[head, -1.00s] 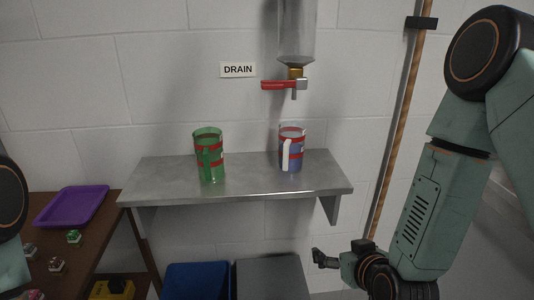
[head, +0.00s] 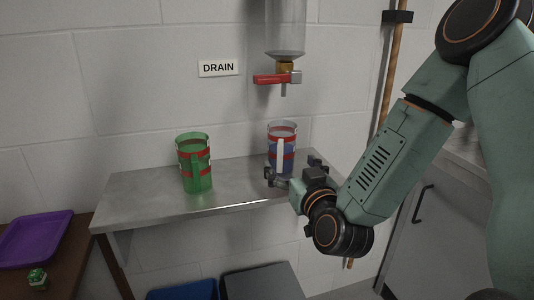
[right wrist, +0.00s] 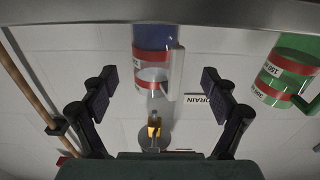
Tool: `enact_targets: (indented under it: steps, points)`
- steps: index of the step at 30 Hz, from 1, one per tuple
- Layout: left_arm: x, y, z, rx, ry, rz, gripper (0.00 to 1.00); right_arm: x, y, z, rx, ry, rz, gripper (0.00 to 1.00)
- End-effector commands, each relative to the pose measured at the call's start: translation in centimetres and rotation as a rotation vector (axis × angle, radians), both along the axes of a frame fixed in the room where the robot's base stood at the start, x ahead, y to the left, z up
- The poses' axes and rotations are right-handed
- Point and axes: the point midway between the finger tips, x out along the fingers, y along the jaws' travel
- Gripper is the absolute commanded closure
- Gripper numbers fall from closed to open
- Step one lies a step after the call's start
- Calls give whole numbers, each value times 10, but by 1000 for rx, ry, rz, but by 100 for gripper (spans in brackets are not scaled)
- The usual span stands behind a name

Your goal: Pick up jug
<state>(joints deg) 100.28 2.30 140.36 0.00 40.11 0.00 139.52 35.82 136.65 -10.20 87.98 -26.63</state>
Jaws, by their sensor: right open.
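A clear jug with red bands, a blue lower part and a white handle (head: 281,149) stands upright on the grey metal shelf (head: 150,196), below the drain tap. In the right wrist view, which is upside down, this jug (right wrist: 152,60) shows between the fingers, handle to the right. A green jug with red bands (head: 196,170) stands to its left on the shelf; it also shows in the right wrist view (right wrist: 288,68). My right gripper (head: 294,172) is open and empty just in front of the blue jug, fingers spread to either side. My left gripper is out of view.
A red-handled tap (head: 272,79) under a clear tube hangs above the blue jug, beside a DRAIN sign (head: 218,68). A purple tray (head: 35,238) lies on a brown table at left. Blue (head: 182,290) and grey (head: 262,281) bins stand under the shelf.

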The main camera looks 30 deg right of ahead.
Motion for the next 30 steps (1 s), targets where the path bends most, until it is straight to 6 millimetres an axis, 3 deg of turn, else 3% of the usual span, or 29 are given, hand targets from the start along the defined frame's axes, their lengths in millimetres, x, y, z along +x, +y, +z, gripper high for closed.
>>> enact_targets:
  steps: [8, 19, 28, 30]
  points:
    - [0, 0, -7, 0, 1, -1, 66, 22, -10, 0, -2, -4, -4, 13]
    - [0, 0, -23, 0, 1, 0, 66, 71, -18, -4, -2, -3, -1, 13]
    - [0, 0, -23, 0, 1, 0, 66, 78, -17, -3, 1, -1, 1, 13]
    - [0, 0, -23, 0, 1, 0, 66, 78, -17, -3, 1, -1, 1, 18]
